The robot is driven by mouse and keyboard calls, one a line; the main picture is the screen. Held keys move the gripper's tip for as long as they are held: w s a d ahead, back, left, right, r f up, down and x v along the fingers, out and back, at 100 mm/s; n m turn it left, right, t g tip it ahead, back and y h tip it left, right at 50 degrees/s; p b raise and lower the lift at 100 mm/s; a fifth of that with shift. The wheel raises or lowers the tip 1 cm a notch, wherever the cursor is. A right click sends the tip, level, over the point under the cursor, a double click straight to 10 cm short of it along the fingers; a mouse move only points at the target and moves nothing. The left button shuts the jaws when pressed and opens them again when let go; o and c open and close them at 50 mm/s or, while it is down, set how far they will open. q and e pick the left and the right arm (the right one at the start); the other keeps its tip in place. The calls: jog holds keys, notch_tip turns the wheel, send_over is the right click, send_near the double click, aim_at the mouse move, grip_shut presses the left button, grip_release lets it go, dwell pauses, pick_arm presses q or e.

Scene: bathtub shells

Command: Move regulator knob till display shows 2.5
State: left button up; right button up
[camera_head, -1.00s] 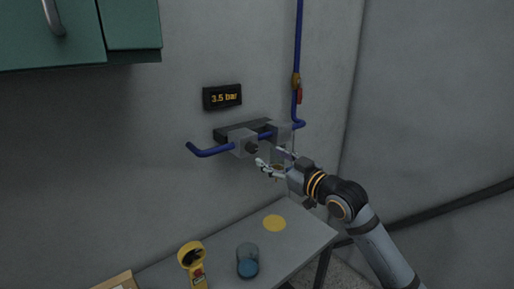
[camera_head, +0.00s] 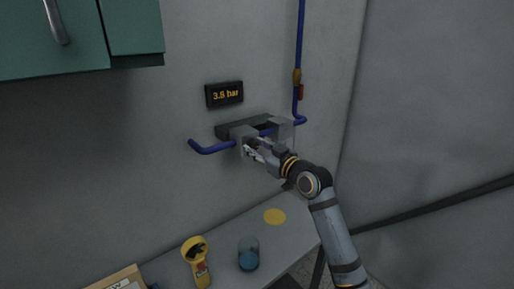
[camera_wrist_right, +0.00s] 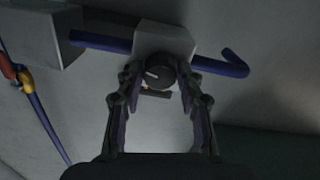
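The dark regulator knob (camera_wrist_right: 158,74) sits on a grey block (camera_wrist_right: 165,40) on the blue pipe; in the head view the grey block (camera_head: 244,133) shows on the wall, with the knob largely hidden by my gripper. The display (camera_head: 224,94) above it reads 3.5 bar. My right gripper (camera_head: 250,148) is at the front of the block. In the right wrist view my right gripper (camera_wrist_right: 160,85) is open, with a finger on each side of the knob and gaps between fingers and knob. The knob's pale mark points sideways, slightly tilted. My left gripper is not in view.
Below, a grey table (camera_head: 225,237) holds a yellow device (camera_head: 196,262), a glass of blue liquid (camera_head: 248,257) and a yellow disc (camera_head: 275,216). A green cabinet (camera_head: 135,30) hangs upper left.

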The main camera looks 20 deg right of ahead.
jog(key=c, duration=0.6)
jog(key=shift+f+b, duration=0.15)
jog(key=shift+b, duration=0.25)
jog(key=n+b, duration=0.2)
jog(key=n, duration=0.1)
jog(key=shift+f+b, duration=0.1)
jog(key=shift+b, duration=0.2)
jog(key=shift+n+b, duration=0.3)
jog(key=shift+n, duration=0.6)
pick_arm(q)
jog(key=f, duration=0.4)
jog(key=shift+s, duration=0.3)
pick_arm(e)
jog(key=shift+r, duration=0.25)
jog(key=o, duration=1.1)
jog(key=shift+o, duration=0.2)
